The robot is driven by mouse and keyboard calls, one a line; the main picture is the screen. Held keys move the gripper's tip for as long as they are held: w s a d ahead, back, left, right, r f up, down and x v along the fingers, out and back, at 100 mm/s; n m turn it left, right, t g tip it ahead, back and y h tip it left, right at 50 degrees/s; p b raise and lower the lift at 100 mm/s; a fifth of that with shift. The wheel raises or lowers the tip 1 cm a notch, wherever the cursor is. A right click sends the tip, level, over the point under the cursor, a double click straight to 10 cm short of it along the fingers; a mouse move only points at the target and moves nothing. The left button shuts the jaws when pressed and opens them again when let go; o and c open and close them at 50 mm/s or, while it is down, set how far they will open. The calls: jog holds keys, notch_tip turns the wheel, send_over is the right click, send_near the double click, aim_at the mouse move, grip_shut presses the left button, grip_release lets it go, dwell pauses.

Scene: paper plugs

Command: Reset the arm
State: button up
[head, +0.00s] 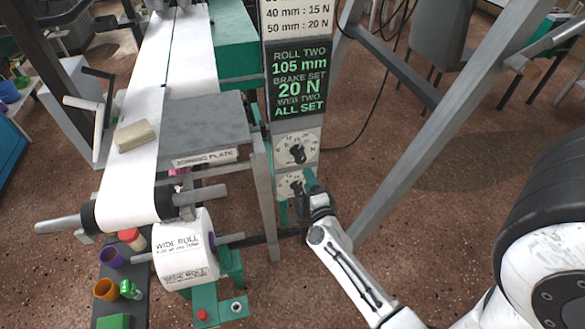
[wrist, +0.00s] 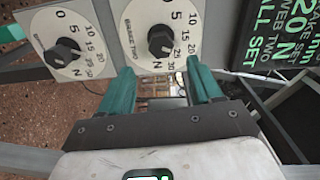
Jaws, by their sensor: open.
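My gripper (head: 298,198) is at the lower end of the dial panel in the head view, beside the lower dial (head: 291,185), which it partly hides. In the wrist view my gripper (wrist: 162,88) has its two teal fingers spread apart with nothing between them. Beyond the fingertips are two white dials with black knobs. The dial marked brake two (wrist: 165,42) lies nearly between the fingers, and the other dial (wrist: 66,55) is to the left. I cannot tell whether a finger touches the panel. My white arm comes up from the lower right.
A display (head: 298,82) reads 105 mm, brake set 20 N, all set. A slanted grey post (head: 440,120) stands right of my gripper. A wide roll (head: 184,250), joining plate (head: 205,122) and paper web (head: 130,180) are at left. Speckled floor is open at right.

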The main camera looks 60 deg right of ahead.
jog(key=w+a+n+y, duration=0.3)
jog(key=a+n+y, duration=0.4)
jog(key=a+n, duration=0.3)
jog(key=w+a+n+y, duration=0.4)
jog(key=a+n+y, duration=0.35)
jog(key=a, duration=0.45)
jog(key=s+a+r+n+g, duration=0.1)
jog(key=s+n+g, duration=0.3)
jog(key=s, duration=0.5)
jog(key=s+a+r+n+g, duration=0.1)
jog(key=s+a+n+g, duration=0.3)
jog(key=s, duration=0.4)
jog(key=n+g+h, duration=0.1)
jog(key=g, duration=0.1)
jog(key=shift+s+a+r+g, duration=0.15)
jog(key=shift+s+r+g, duration=0.15)
jog(key=shift+s+r, duration=0.1)
jog(key=shift+f, duration=0.1)
